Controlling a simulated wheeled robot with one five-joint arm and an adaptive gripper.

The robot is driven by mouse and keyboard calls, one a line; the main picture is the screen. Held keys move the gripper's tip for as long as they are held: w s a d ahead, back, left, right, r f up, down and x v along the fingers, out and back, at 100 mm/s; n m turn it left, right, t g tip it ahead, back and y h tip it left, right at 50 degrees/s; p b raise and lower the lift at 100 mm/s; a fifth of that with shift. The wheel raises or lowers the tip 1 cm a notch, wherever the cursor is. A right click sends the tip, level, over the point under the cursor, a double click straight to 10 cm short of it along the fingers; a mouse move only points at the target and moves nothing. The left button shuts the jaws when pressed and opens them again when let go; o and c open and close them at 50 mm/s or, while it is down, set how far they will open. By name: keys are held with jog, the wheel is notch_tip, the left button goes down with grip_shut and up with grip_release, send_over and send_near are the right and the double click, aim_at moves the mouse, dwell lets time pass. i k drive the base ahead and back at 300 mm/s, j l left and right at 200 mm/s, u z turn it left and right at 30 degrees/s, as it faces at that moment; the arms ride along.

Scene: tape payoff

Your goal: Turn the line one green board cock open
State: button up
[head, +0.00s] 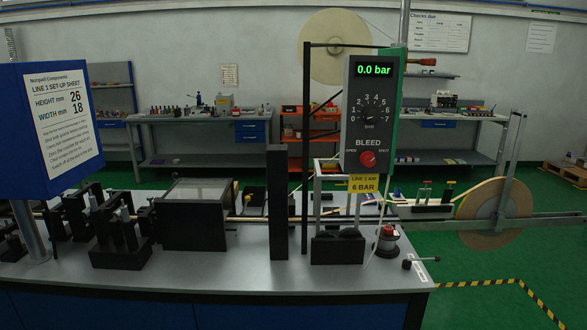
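A tall green board (394,120) stands behind a dark gauge panel (352,105) at the right of centre, showing mainly as a strip along the panel's right side. A red-ended handle (423,61) sticks out sideways to the right from near the board's top; it looks like the cock, but its body is hidden or too small to tell. The panel's green display (373,70) reads 0.0 bar. A red bleed knob (368,159) sits below the dial, between OPEN and SHUT marks. A yellow label (363,184) reads LINE 1 AIR 6 BAR. My gripper is not in view.
A grey bench (240,264) with black fixtures and a clear-topped box (197,212) fills the front. A blue set-up sheet box (55,130) stands at left. A tape reel (495,213) stands at right. Green floor (470,300) is open at front right, with striped tape.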

aim_at(424, 61)
jog(key=i+l+u, duration=0.2)
jog(key=l, duration=0.2)
jog(key=i+l+u, duration=0.2)
jog(key=l, duration=0.25)
jog(key=i+l+u, duration=0.2)
jog(key=l, duration=0.3)
jog(key=l+u, duration=0.2)
jog(key=l, duration=0.25)
jog(key=l+u, duration=0.2)
jog(key=l, duration=0.3)
jog(key=l+u, duration=0.1)
jog(key=u, duration=0.2)
jog(key=k+l+u, duration=0.1)
jog(key=u, duration=0.2)
